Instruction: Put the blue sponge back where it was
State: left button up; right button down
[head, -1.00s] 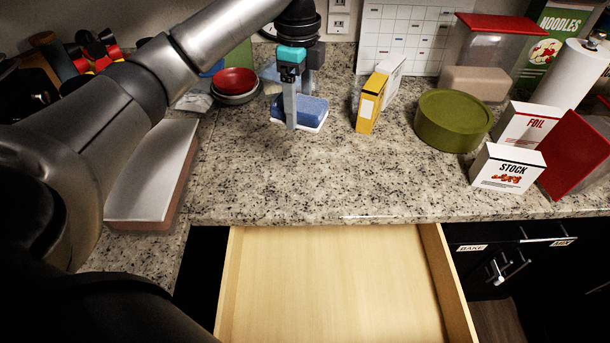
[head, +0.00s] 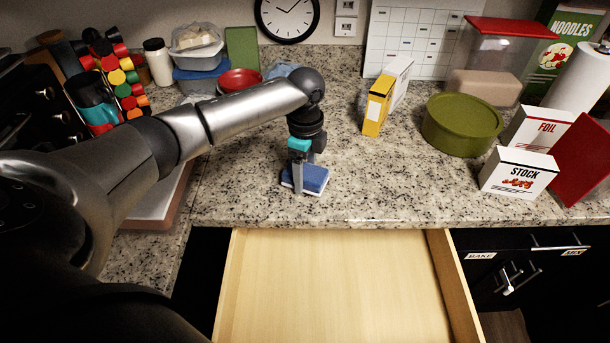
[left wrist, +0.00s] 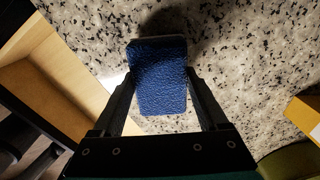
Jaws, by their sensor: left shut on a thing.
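The blue sponge (head: 314,178) has a pale layer along its lower edge. It is over the front part of the granite counter, behind the open drawer. My left gripper (head: 301,180) points down and is shut on the sponge. In the left wrist view the sponge (left wrist: 160,78) sits between the two fingers (left wrist: 163,103), with a dark shadow on the counter beside it. I cannot tell how high it is above the counter. My right gripper is not in view.
An open, empty wooden drawer (head: 335,285) is below the counter's front edge. A yellow box (head: 377,106), a green round tin (head: 461,125) and a stock box (head: 517,172) stand to the right. A red bowl (head: 240,79) is behind my arm. Counter right of the sponge is clear.

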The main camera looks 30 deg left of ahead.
aim_at(305, 171)
pick_arm(q)
jog(key=shift+f, duration=0.55)
jog(key=shift+f, duration=0.1)
jog(key=o, duration=1.1)
notch_tip(305, 171, up, 12)
jog(key=shift+r+p, duration=0.15)
jog(key=shift+p, duration=0.7)
